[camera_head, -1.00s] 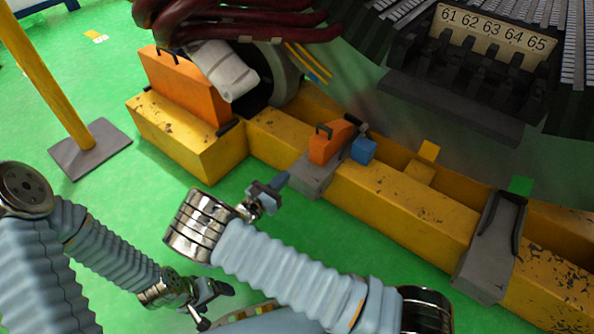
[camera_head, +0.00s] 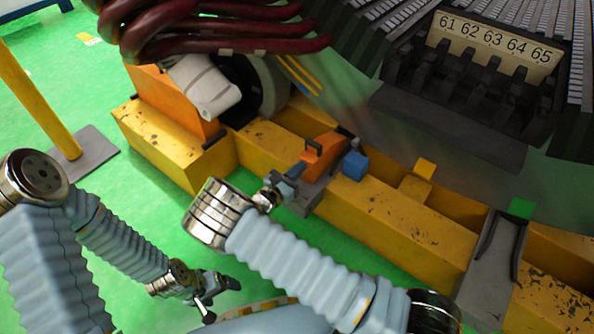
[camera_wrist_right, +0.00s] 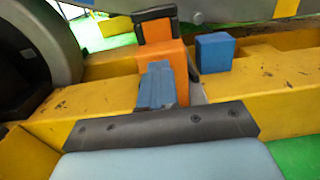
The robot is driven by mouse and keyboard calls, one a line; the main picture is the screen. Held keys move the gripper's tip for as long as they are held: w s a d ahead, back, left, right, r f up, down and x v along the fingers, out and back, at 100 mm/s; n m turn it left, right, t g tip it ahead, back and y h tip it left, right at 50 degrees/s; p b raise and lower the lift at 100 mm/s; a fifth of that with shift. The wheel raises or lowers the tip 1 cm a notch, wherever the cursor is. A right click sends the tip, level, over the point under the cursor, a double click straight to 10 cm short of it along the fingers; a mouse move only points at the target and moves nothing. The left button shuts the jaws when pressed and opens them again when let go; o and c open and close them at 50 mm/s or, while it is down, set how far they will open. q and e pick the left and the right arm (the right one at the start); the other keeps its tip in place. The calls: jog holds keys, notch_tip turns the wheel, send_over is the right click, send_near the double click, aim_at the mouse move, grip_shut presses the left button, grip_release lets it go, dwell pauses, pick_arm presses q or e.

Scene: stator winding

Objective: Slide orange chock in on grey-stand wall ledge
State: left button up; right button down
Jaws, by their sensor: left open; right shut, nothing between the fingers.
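My left gripper (camera_head: 222,290) is open and empty, low over the floor, far from the chock.
A blue block (camera_head: 354,166) is just right of the chock. A second grey stand (camera_head: 492,262) with a green block (camera_head: 521,208) is further right. A larger orange chock (camera_head: 170,97) stands at the left beam end. Dark red cables (camera_head: 200,28) hang above. A yellow post (camera_head: 38,100) stands left.

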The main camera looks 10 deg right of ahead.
aim_at(312, 156)
jog(key=x, duration=0.6)
jog(key=shift+d+b, duration=0.1)
jog(key=shift+b, duration=0.25)
pick_arm(q)
jog(key=shift+f, duration=0.3)
pick_arm(e)
jog(key=shift+w+d, duration=0.15)
jog(key=shift+d, duration=0.05)
jog(key=shift+r, duration=0.1)
jog(key=v, duration=0.5)
jog(key=shift+a, duration=0.3)
pick_arm(q)
jog(key=shift+s+a+r+p, duration=0.3)
jog(key=shift+s+a, duration=0.1)
jog(key=shift+s, duration=0.1)
jog(key=shift+s+a+r+p, duration=0.25)
jog(key=shift+s+a, duration=0.1)
jog(key=shift+s, duration=0.1)
pick_arm(e)
jog(key=v, duration=0.9)
